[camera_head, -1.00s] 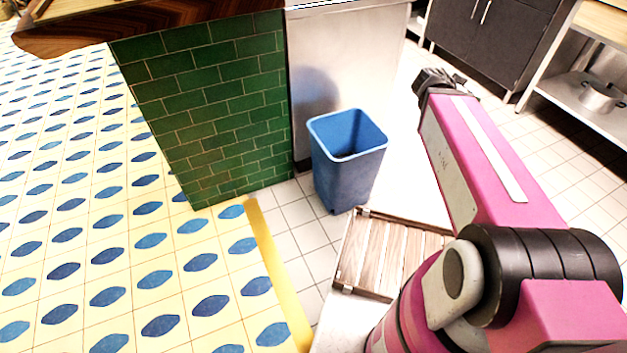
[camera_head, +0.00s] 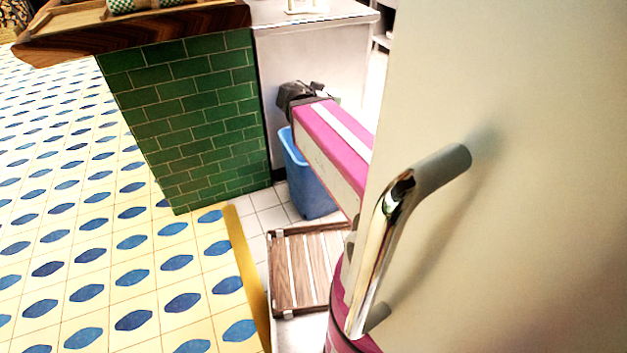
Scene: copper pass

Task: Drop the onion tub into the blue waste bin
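The blue waste bin (camera_head: 308,190) stands on the white-tiled floor against the steel counter, right of the green-tiled wall. My pink arm crosses in front of it and hides much of its right side and opening. My gripper (camera_head: 284,88) is at the far end of the arm, dark and small, above the bin's back left rim and in front of the steel counter face. Its fingers are too small and dark to tell whether they are open or hold anything. I cannot make out the onion tub in this view.
A pale panel (camera_head: 540,200) with a chrome handle (camera_head: 385,240) fills the right side, very close. A slatted wooden rack (camera_head: 302,268) lies on the floor before the bin. The green-tiled counter (camera_head: 190,120) stands left. Patterned floor (camera_head: 90,240) at left is clear.

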